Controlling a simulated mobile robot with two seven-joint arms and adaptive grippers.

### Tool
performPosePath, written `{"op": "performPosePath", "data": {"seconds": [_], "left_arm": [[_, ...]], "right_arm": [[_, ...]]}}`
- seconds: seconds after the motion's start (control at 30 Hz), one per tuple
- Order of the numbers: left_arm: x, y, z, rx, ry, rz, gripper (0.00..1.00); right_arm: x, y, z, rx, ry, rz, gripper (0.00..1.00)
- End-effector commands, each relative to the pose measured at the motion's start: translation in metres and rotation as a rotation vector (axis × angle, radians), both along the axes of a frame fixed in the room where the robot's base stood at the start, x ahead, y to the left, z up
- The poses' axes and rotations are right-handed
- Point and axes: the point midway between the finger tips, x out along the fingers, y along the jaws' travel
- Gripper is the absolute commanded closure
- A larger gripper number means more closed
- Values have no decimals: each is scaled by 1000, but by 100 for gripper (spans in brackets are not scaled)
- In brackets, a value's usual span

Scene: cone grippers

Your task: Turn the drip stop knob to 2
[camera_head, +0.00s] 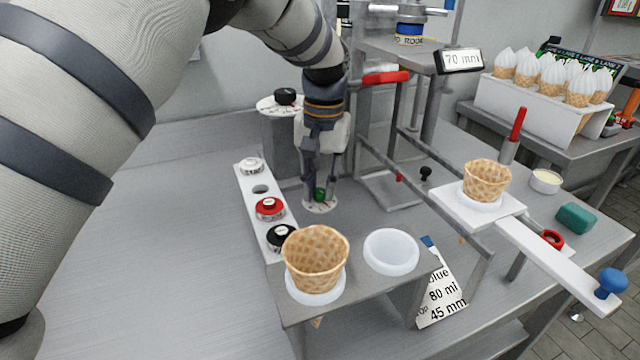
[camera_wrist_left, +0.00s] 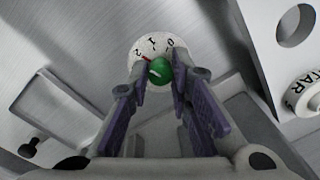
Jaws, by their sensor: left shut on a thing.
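The green drip stop knob (camera_head: 319,195) stands on a small round white dial (camera_head: 321,207) on the table behind the cone stand. My left gripper (camera_head: 320,188) points down over it and is shut on it. In the left wrist view the green knob (camera_wrist_left: 159,69) sits between the two fingertips (camera_wrist_left: 160,76). The dial (camera_wrist_left: 150,45) shows 2, 1 and 0 from left to right. A red mark lies beside the knob on the side of the 2; the knob's exact setting is hard to read. My right gripper is not in view.
A white strip (camera_head: 246,190) with several round knobs lies left of my gripper. A cone (camera_head: 316,255) and an empty white ring (camera_head: 391,251) are on the stand in front. Metal rails (camera_head: 420,185) stand close on the right. The left table area is clear.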

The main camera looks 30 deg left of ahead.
Motion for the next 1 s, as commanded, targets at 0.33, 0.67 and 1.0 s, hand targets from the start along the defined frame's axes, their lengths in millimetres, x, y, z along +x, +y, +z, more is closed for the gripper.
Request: {"op": "performPosePath", "data": {"seconds": [0.33, 0.67, 1.0], "left_arm": [[0, 0, -1, 1, 2, -1, 60], [0, 0, 0, 0, 1, -2, 60], [-1, 1, -1, -4, 0, -384, 60]], "right_arm": [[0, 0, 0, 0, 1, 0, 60], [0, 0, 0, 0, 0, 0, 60], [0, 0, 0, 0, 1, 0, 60]]}}
